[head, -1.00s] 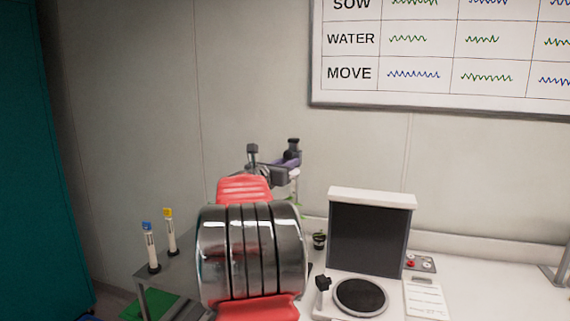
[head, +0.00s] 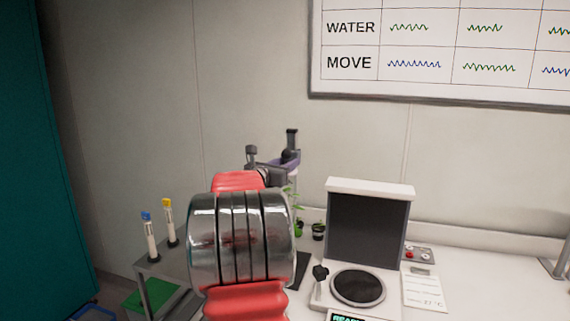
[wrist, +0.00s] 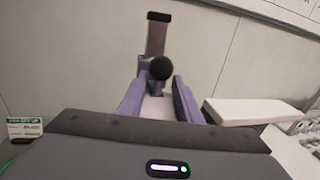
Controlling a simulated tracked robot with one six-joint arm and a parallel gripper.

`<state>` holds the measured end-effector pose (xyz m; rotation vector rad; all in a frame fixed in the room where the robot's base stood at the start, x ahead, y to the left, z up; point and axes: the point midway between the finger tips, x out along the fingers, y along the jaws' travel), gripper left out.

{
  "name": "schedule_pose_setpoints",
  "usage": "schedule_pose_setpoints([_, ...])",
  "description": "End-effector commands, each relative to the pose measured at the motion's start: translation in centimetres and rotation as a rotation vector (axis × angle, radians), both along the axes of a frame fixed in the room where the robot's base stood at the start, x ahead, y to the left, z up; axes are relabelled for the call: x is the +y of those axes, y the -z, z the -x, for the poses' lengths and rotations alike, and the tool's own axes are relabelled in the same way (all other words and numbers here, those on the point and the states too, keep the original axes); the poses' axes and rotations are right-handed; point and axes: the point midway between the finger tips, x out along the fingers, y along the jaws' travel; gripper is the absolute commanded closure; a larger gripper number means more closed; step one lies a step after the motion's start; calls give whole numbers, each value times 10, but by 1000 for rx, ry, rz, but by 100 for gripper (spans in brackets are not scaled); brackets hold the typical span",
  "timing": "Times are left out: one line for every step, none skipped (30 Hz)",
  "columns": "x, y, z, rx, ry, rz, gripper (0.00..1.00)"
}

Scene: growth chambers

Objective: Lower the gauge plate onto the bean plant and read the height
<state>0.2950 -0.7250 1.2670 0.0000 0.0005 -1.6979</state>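The height gauge shows in the wrist view as an upright grey column (wrist: 157,38) with a black cap and a round black knob (wrist: 160,68) in front. In the head view, my gripper (head: 287,163) is at the black knob, below the column's cap (head: 292,132). The bean plant (head: 293,198) shows green leaves just below the gripper, in a green pot (head: 299,229) partly behind my arm. I cannot make out the gauge plate or a height reading.
A small dark pot (head: 318,231) stands right of the plant. A white device with a dark upright panel (head: 367,228) and round dark pad (head: 357,287) stands further right. Two capped tubes (head: 150,236) (head: 171,222) stand left.

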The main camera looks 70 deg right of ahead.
Motion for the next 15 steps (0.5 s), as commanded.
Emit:
schedule_pose_setpoints([0,0,1,0,1,0,70])
schedule_pose_setpoints([0,0,0,0,1,0,70])
schedule_pose_setpoints([0,0,0,0,0,0,70])
schedule_pose_setpoints([0,0,0,0,-1,0,70])
schedule_pose_setpoints([0,0,-1,0,-1,0,70])
schedule_pose_setpoints([0,0,-1,0,-2,1,70])
schedule_pose_setpoints([0,0,-1,0,-2,1,70])
schedule_pose_setpoints([0,0,-1,0,-3,1,70])
schedule_pose_setpoints([0,0,-2,0,-3,1,70])
schedule_pose_setpoints([0,0,-2,0,-3,1,70])
schedule_pose_setpoints([0,0,-2,0,-4,1,70])
schedule_pose_setpoints([0,0,-2,0,-4,0,70])
schedule_pose_setpoints([1,-1,-2,0,-4,1,70])
schedule_pose_setpoints([1,-1,-2,0,-5,0,70])
schedule_pose_setpoints([3,-1,-3,0,-5,0,70])
